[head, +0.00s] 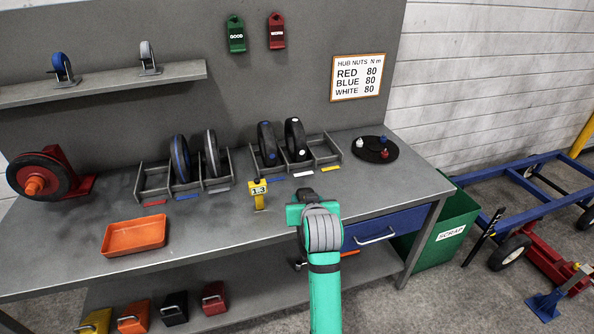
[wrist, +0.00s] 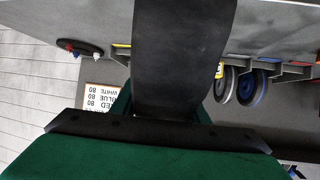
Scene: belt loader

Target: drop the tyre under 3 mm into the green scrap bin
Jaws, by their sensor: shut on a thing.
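My gripper (head: 306,198) is over the front of the bench, right of the yellow gauge. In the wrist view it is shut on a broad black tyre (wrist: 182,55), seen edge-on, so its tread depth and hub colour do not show. In the head view my own arm hides nearly all of this tyre. The yellow gauge (head: 258,191) stands on the bench and its display appears to read 1.3. The green scrap bin (head: 447,228), labelled SCRAP, stands on the floor beyond the bench's right end, apart from my gripper. Its inside is mostly out of sight.
Two racks on the bench hold a blue wheel (head: 180,157), a grey wheel (head: 211,153) and two black tyres (head: 267,144) (head: 296,140). A round nut tray (head: 375,150) is at right. A blue cart frame (head: 500,180) stands beyond the bin. An orange tray (head: 134,236) lies left.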

